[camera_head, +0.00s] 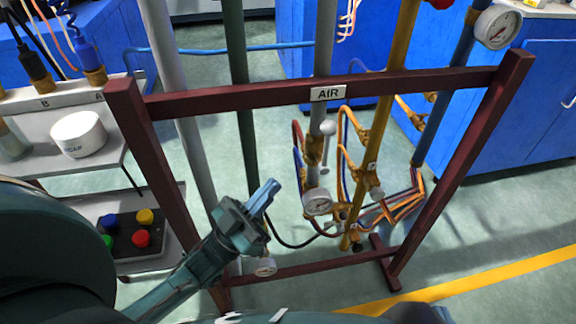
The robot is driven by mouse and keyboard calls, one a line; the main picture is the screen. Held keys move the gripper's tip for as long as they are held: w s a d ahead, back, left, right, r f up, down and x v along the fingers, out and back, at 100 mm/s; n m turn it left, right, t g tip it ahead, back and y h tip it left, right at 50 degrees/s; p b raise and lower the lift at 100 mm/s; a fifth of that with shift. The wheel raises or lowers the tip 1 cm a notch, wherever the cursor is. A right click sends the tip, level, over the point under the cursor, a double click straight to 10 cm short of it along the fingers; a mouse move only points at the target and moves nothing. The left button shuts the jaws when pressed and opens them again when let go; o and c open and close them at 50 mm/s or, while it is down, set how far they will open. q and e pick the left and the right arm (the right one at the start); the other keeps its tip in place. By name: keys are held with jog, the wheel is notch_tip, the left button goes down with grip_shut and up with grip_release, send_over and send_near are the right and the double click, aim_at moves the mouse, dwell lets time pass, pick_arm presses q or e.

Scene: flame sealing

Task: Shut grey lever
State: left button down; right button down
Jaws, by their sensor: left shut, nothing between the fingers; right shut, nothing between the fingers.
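The grey lever (328,129) has a round knob and a thin stem. It sits beside the grey pipe (325,50), below the "AIR" sign (328,93) on the dark red frame. Its stem runs roughly along the pipe in this view; its exact setting is hard to tell. My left gripper (266,194) reaches in from the lower left, shut and empty. It is left of and below the lever, apart from it in the picture. My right gripper is not visible.
The dark red frame (230,98) stands around several pipes. A yellow pipe (392,75) with brass valves and looping hoses is right of the grey pipe. Gauges (318,202) hang low. A shelf cart (40,103) with a button box (128,233) is at left. Open floor lies right.

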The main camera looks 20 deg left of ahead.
aim_at(326, 149)
pick_arm(q)
jog(key=shift+s+a+r+m+h, duration=0.1)
jog(key=shift+s+a+m+h, duration=0.4)
jog(key=shift+a+h, duration=0.25)
jog(key=shift+w+d+r, duration=0.1)
jog(key=shift+d, duration=0.05)
jog(key=w+f+x, duration=0.1)
jog(key=x, duration=1.1)
jog(key=shift+w+d+f, duration=0.2)
jog(key=shift+w+d, duration=0.2)
jog(key=shift+d, duration=0.1)
